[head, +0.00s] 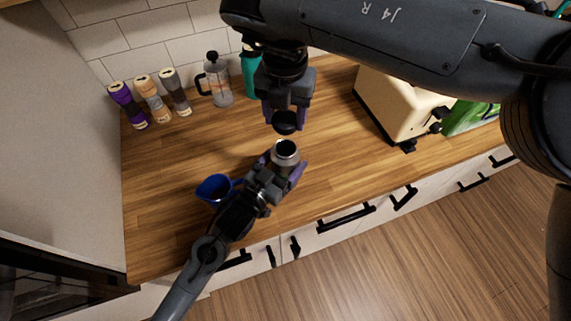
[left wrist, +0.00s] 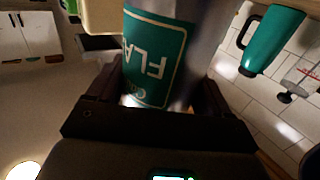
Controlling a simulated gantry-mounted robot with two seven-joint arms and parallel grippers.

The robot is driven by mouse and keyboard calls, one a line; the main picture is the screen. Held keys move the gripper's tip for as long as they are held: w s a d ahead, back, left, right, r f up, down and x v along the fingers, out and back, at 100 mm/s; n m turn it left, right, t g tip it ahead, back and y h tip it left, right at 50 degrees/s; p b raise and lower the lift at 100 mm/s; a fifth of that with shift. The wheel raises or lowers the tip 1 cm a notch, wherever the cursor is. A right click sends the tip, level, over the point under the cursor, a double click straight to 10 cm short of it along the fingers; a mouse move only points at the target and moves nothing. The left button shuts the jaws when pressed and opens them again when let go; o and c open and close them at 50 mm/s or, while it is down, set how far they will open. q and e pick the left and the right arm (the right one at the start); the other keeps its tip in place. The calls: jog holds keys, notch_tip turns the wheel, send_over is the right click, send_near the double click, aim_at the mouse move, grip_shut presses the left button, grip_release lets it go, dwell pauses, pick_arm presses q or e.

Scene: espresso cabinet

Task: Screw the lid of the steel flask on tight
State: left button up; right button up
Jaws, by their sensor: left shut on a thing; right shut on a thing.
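The steel flask (head: 286,153) stands with its open mouth showing, near the front middle of the counter in the head view. My left gripper (head: 281,168) is shut around its body. In the left wrist view the steel flask (left wrist: 192,60) shows its green label between the fingers of my left gripper (left wrist: 160,95). The black lid (head: 285,122) is held by my right gripper (head: 285,115), which points down from above. The lid is apart from the flask, above and slightly behind its mouth in the head view.
A blue cup (head: 214,188) stands left of my left gripper. A French press (head: 217,80), a teal container (head: 249,75) and several grinder-like bottles (head: 152,98) stand along the back wall. A cream toaster (head: 393,105) is at the right. The left part of the wooden counter (head: 165,155) is clear.

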send_over(285, 152)
jog(key=shift+f, duration=2.45)
jog(key=shift+f, duration=0.1)
jog(key=shift+f, duration=0.8)
jog(key=shift+f, duration=0.55)
